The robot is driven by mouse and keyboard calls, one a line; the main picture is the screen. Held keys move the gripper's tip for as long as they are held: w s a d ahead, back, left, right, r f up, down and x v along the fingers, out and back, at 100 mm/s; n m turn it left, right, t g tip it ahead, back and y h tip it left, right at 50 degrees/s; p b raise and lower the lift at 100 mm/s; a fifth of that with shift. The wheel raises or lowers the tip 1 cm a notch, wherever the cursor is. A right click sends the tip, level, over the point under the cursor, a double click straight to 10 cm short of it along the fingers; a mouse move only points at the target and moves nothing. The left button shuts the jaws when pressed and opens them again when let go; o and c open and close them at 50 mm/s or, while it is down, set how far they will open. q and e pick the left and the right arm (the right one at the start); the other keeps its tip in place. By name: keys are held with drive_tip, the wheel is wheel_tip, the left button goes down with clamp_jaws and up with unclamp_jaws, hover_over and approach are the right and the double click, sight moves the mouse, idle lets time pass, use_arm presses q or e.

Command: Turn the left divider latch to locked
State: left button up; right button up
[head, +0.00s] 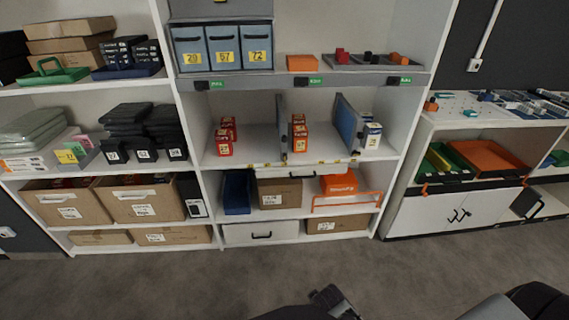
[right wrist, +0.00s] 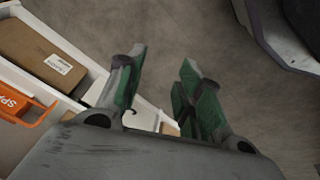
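The left divider (head: 281,122) is a thin upright grey panel on the middle shelf of the central unit. A small dark part with yellow marks (head: 284,157) sits at its front foot; it may be the latch, but it is too small to read its position. The right divider (head: 347,122) is a blue-grey panel further right. My right gripper (head: 334,300) is low in front of the unit, well away from the dividers. In the right wrist view its green-padded fingers (right wrist: 163,62) are apart with nothing between them. My left gripper is not in view.
Red-and-yellow boxes (head: 299,134) stand just right of the left divider, and more red boxes (head: 226,136) stand to its left. An orange rack (head: 347,196) projects at the shelf below. The grey floor (head: 200,285) before the unit is clear.

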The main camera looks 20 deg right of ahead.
use_arm(q)
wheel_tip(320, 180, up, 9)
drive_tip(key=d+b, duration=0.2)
drive_tip(key=b, duration=0.2)
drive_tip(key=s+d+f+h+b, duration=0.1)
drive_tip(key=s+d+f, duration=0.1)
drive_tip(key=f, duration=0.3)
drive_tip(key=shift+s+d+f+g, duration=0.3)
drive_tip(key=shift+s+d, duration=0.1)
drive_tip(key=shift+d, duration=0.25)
use_arm(e)
drive_tip(key=w+d+r+n+t+h, duration=0.1)
drive_tip(key=w+r+n+t, duration=0.3)
drive_tip(key=w+r+n, duration=0.5)
drive_tip(key=w+d+r+n+t+h, duration=0.1)
drive_tip(key=w+r+n+t, duration=0.4)
drive_tip(key=w, duration=1.2)
drive_tip(key=w+d+r+n+t+h, duration=0.2)
drive_tip(key=w+r+n+t, duration=0.3)
drive_tip(key=w+r+n, duration=0.8)
drive_tip(key=n, duration=0.3)
drive_tip(key=shift+d+r, duration=0.2)
drive_tip(key=shift+r, duration=0.2)
drive_tip(key=shift+w, duration=0.1)
